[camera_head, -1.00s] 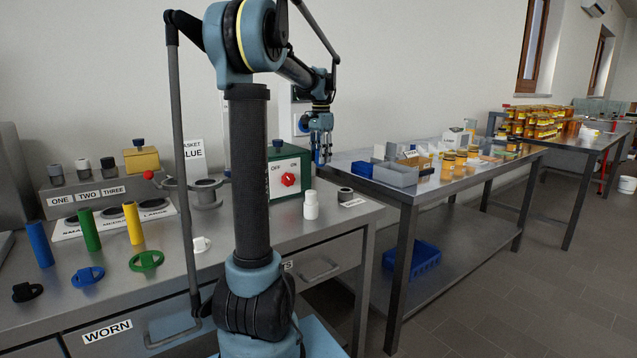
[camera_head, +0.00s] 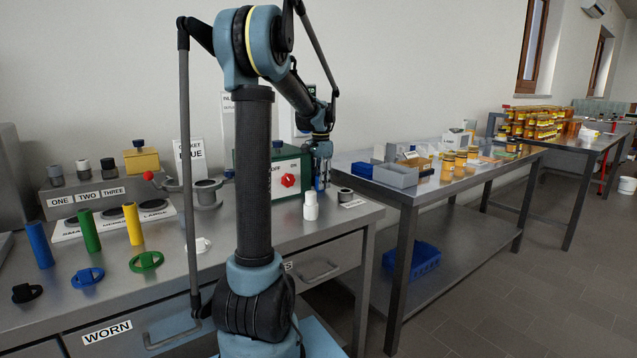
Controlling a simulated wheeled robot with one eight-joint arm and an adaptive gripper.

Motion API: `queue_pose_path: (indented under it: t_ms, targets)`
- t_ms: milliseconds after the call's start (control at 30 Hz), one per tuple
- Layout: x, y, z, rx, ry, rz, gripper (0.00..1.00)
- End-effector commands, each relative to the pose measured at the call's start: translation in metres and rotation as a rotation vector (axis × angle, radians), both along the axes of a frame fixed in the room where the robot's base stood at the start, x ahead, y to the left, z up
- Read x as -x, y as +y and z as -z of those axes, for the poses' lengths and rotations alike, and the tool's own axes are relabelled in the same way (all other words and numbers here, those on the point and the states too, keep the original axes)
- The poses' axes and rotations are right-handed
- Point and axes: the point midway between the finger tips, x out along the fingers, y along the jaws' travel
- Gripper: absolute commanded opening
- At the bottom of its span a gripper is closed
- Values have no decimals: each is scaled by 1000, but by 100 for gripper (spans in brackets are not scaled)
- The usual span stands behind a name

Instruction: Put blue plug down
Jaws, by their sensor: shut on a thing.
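My gripper (camera_head: 319,158) is in the middle of the view, above the right end of the near bench. It points down and is shut on the blue plug (camera_head: 320,184), a small upright blue piece showing below the fingers. The plug is just behind and to the right of a white bottle (camera_head: 311,206) and left of a dark ring (camera_head: 345,195). Its lower end is close to the bench top, but I cannot tell whether it touches. The fingers hide its upper part.
A green box with a red knob (camera_head: 288,180) stands just left of my gripper. The near bench (camera_head: 330,222) has bare room in front of the bottle. Blue (camera_head: 38,244), green (camera_head: 88,230) and yellow (camera_head: 133,224) cylinders stand at the left. A second table (camera_head: 440,192) holds trays and jars.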

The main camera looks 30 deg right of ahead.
Motion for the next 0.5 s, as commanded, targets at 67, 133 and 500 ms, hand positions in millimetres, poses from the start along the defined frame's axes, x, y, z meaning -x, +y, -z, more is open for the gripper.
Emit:
queue_pose_path:
  t_ms: [67,133,500]
  targets:
    - [0,0,0,0,0,0,0]
    - [0,0,1,0,0,0,40]
    - [0,0,0,0,0,0,53]
